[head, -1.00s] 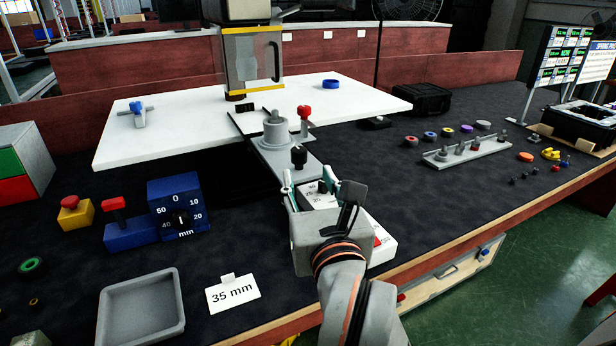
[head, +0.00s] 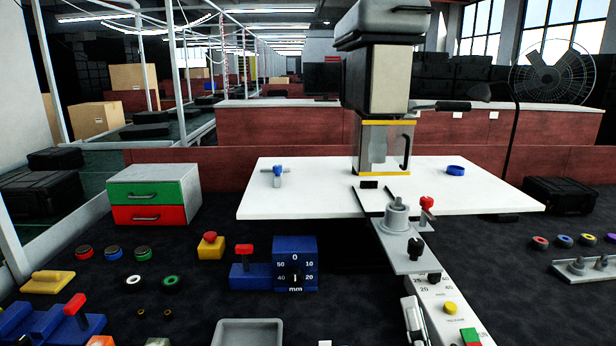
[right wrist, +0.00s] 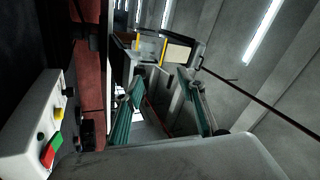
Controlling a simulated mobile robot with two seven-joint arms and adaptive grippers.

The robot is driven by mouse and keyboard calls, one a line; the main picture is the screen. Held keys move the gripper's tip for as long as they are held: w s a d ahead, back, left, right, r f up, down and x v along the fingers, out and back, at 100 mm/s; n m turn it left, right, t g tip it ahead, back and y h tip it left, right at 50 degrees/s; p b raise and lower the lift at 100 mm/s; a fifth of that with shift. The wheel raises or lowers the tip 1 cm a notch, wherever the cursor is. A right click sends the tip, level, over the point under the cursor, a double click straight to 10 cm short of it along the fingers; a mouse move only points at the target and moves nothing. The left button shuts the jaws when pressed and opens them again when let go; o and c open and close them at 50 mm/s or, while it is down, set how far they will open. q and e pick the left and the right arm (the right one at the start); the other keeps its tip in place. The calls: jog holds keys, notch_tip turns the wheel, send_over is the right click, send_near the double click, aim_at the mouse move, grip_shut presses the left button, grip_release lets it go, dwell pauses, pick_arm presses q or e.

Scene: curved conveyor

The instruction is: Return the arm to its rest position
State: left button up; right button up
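My right gripper shows only as a small grey part (head: 413,322) at the bottom edge of the head view, beside the white control panel (head: 437,292). In the right wrist view its two teal-lined fingers (right wrist: 160,100) stand apart with a gap and nothing held between them. The wrist view looks up toward the ceiling. The white control panel (right wrist: 24,150), with yellow, green and red buttons, lies to the left, apart from the fingers. My left gripper is in neither view.
The machine (head: 385,100) stands behind its white table (head: 310,200). The blue dial block (head: 296,264), the red-knobbed block (head: 244,262) and a grey tray (head: 247,332) are left of the panel. A green-and-red drawer unit (head: 153,195) stands farther left.

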jog(key=s+a+f+n+g+y+p, duration=0.1)
jog(key=a+f+n+g+y, duration=0.1)
jog(key=f+n, duration=0.3)
jog(key=s+a+f+n+g+y, duration=0.1)
jog(key=f+n+g+y, duration=0.15)
jog(key=f, duration=0.45)
pick_arm(q)
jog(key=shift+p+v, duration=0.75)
jog(key=shift+p, duration=0.25)
pick_arm(e)
jog(key=s+d+f+n+g+h, duration=0.1)
jog(key=s+d+f+n+g, duration=0.1)
jog(key=s+f+n+g, duration=0.2)
jog(key=s+d+f+n+g+h, duration=0.1)
jog(key=s+d+f+n+g, duration=0.2)
jog(key=s+f, duration=0.7)
notch_tip(320, 180, down, 10)
jog(key=shift+d+n+g+h, duration=0.15)
jog(key=shift+n+g+h, duration=0.2)
jog(key=shift+n+g, duration=0.6)
